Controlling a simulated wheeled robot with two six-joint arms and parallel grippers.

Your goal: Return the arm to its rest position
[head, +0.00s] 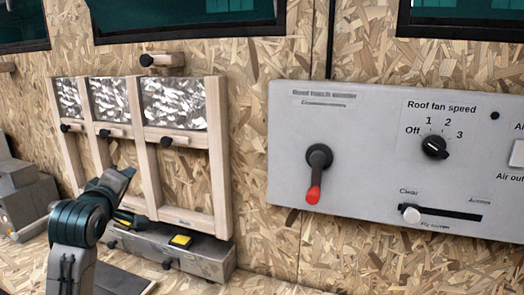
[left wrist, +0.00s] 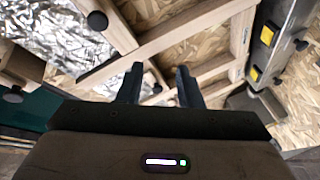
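My left arm (head: 75,225) comes in at the lower left of the head view, bent in front of the wooden frame. In the left wrist view my left gripper (left wrist: 161,84) shows two dark fingers with a clear gap and nothing between them. The fingers point toward the wooden frame (left wrist: 185,35); their distance from it is hard to tell. My right gripper is in neither view.
A wooden frame (head: 218,150) with foil panels and dark knobs stands against the chipboard wall. Below it is a grey metal box (head: 205,262) with a yellow latch (head: 180,240). A grey control panel (head: 375,180) at right carries a red-handled crank (head: 314,193), fan knob (head: 434,147) and slider (head: 411,214).

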